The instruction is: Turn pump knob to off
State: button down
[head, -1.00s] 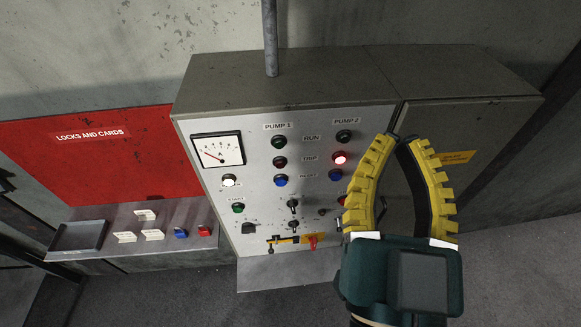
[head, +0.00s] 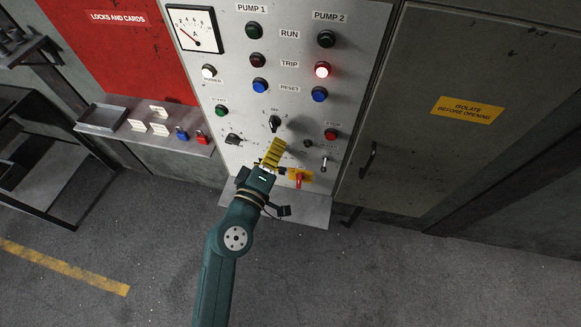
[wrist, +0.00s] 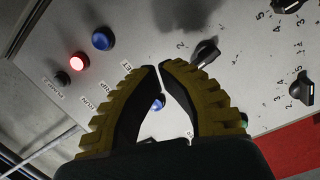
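The likely pump knob is a black selector knob (head: 275,124) with a small OFF label above it, low in the middle of the grey control panel (head: 284,20). Its exact pointing direction is hard to read. My gripper (head: 280,143), with yellow ribbed fingers, is just below this knob in the head view. In the wrist view, my gripper (wrist: 160,67) has its fingertips almost together with nothing between them. A black knob (wrist: 207,53), probably the same one, shows just beyond the right finger, apart from the tips as far as I can tell.
The red TRIP lamp (head: 323,70) under PUMP 2 is lit. A red handle on a yellow plate (head: 299,177), a stop button (head: 330,134) and a small black knob (head: 232,139) surround my gripper. A shelf (head: 110,133) with cards and locks is at left.

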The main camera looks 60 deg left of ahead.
jog(key=n+g+y, duration=0.2)
send_near(266, 115)
jog(key=w+a, duration=0.1)
jog(key=w+a+b, duration=0.1)
jog(key=a, duration=0.1)
jog(key=w+a, duration=0.1)
jog(key=a, duration=0.1)
jog(key=shift+w+a+r, duration=0.1)
jog(key=shift+w+a, duration=0.05)
jog(key=shift+a, duration=0.1)
jog(key=shift+w+d+r, duration=0.15)
jog(key=shift+w+d, duration=0.25)
jog(key=shift+d, duration=0.05)
dwell(1.3)
jog(key=shift+w+d, duration=0.15)
jog(key=shift+d, duration=0.05)
dwell(1.2)
jog(key=shift+s+a, duration=0.25)
jog(key=shift+s, duration=0.35)
jog(key=v, duration=0.8)
